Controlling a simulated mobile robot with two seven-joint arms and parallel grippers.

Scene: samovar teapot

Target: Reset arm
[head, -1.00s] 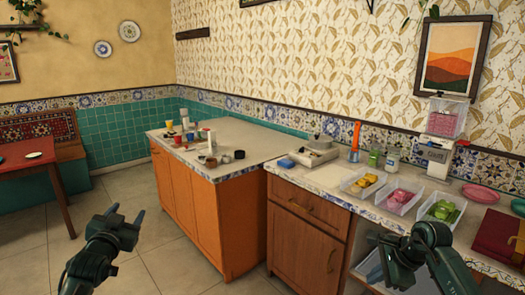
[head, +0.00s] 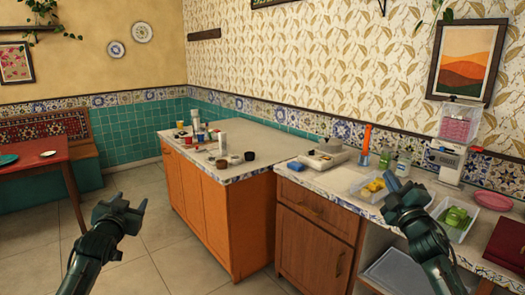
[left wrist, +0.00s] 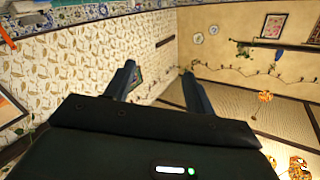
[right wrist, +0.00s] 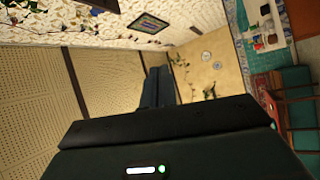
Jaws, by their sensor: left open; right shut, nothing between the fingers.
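My left gripper (head: 134,201) is held up in front of the floor, left of the orange cabinet, with nothing in it. In the left wrist view its two fingers (left wrist: 158,74) stand apart, with the patterned wall beyond. My right gripper (head: 396,183) is raised in front of the right counter and points up and left. It hides part of the trays behind it. In the right wrist view its fingers (right wrist: 158,76) are together, with nothing between them.
The right counter (head: 318,178) bears a yellow-filled tray, a tray with a green item (head: 457,217), jars and a white dispenser (head: 445,162). The orange cabinet's top (head: 262,140) bears cups and bowls. A red table (head: 50,164) stands far left. Open floor (head: 165,262) lies between.

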